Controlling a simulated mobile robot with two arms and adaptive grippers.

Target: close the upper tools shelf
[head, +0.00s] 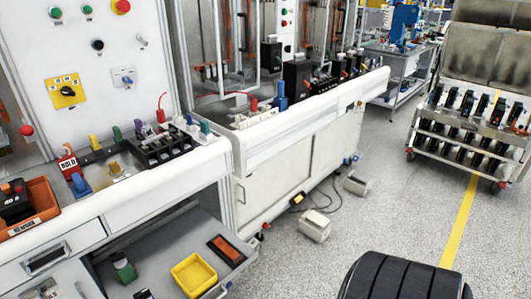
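A grey pull-out shelf (158,258) stands out from under the white workbench (120,222) at the lower left. It looks like the upper tools shelf, but I can read no label on it. A yellow tray (194,276), an orange and black item (226,249) and a green item (124,268) lie on it. The bottom of the frame cuts off its near part. Neither of my grippers is in view, and nothing of mine is seen touching the shelf.
Breaker parts (165,145) and an orange bin (28,208) sit on the bench top. A closed drawer with a handle (47,258) is left of the shelf. Pale boxes (315,226) lie on the floor. A loaded cart (470,125) stands right.

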